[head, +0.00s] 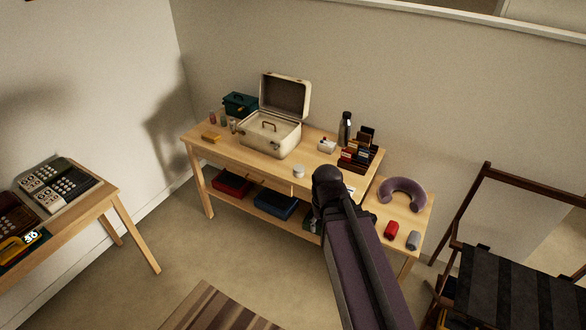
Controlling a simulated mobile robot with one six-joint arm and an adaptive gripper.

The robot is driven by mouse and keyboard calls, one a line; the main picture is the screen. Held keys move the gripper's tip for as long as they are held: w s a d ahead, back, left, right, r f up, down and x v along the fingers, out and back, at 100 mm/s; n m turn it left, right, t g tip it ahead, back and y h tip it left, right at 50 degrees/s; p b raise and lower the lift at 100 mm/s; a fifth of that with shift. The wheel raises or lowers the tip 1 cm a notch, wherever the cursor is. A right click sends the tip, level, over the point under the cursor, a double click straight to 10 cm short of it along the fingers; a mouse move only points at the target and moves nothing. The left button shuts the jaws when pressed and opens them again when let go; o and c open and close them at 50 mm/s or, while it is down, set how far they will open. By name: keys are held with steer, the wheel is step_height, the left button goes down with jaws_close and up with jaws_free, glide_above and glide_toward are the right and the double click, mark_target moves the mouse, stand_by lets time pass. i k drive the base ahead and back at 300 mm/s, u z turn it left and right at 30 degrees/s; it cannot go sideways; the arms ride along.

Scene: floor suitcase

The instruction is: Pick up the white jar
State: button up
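The white jar (299,171) is a small, low, round thing near the front edge of the wooden table's top, in front of the open cream suitcase (283,143). It stands apart from the suitcase, with bare wood around it. My dark arm reaches up from the bottom of the head view, and its visible end is just right of and below the jar. My gripper's fingers do not show; they are hidden behind the arm or out of sight.
A neck pillow (402,190) lies on the lower side table.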

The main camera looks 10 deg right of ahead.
mark_target(298, 170)
steer(key=i, duration=0.85)
steer(key=z, duration=0.05)
